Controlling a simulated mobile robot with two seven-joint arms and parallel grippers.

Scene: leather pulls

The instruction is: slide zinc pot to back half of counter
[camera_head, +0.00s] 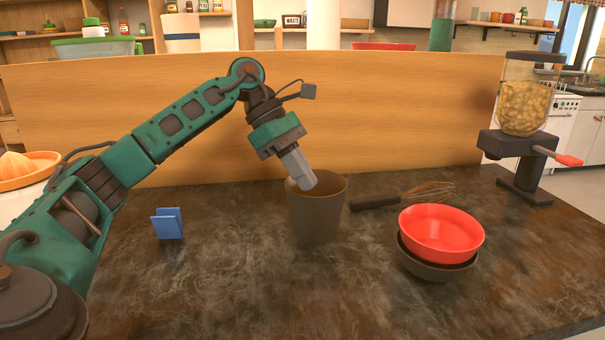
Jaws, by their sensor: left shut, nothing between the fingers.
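The zinc pot, a tall grey-brown tapered vessel (318,215), stands upright on the dark marbled counter (230,285), near the middle of the head view. My left gripper (305,183) reaches in from the left and points down at the pot's open mouth. Its fingers are shut with nothing between them. The fingertips overlap the pot's rim at its left side; I cannot tell whether they are inside the mouth or touching the wall. My right gripper is not in view.
A whisk (405,196) lies right of the pot. A red bowl (441,232) sits in a dark bowl (437,268) at the front right. A blue holder (168,223) stands left. A wooden panel (400,120) closes the back. A dispenser (522,130) stands far right. The front middle is clear.

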